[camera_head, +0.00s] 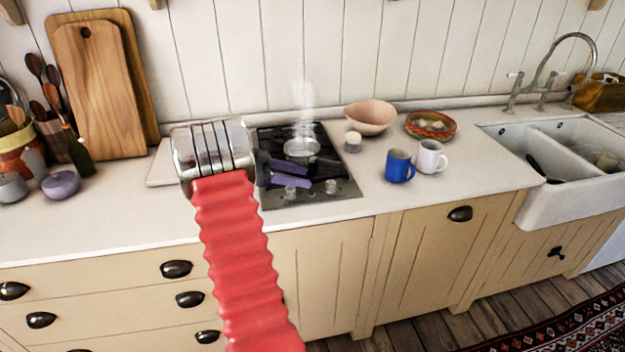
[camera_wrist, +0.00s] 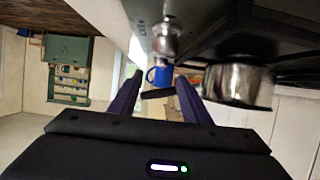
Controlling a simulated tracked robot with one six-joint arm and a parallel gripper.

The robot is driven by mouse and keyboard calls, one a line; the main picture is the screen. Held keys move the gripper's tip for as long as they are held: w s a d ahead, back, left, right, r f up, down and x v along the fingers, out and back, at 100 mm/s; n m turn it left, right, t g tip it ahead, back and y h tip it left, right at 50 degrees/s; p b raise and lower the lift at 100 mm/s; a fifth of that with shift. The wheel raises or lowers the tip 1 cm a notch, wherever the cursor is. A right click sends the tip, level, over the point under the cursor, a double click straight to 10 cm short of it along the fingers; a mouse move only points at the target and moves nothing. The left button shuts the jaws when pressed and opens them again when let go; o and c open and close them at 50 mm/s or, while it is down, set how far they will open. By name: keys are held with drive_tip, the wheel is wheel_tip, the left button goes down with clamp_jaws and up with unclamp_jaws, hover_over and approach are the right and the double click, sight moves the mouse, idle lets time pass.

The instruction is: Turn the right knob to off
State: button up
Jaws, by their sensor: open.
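The black hob (camera_head: 268,198) is set in the worktop, with metal knobs along its front strip. The right knob (camera_head: 331,187) stands just right of my gripper (camera_head: 308,175), clear of its purple fingers. The left knob (camera_head: 290,193) shows below the lower finger. In the wrist view my gripper (camera_wrist: 160,80) is open, with nothing between its fingers. A metal knob (camera_wrist: 165,40) appears there beyond and above the fingertips; I cannot tell for certain which knob it is. The position mark on the right knob is too small to read.
A steaming metal pan (camera_head: 301,148) sits on the hob close behind my fingers; its side fills the right of the wrist view (camera_wrist: 238,84). A toaster (camera_head: 212,147) stands left. A blue mug (camera_head: 399,166), white mug (camera_head: 431,157) and small jar (camera_head: 352,141) stand right of the hob.

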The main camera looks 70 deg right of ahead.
drive_tip(key=v, duration=0.5)
idle(0.6)
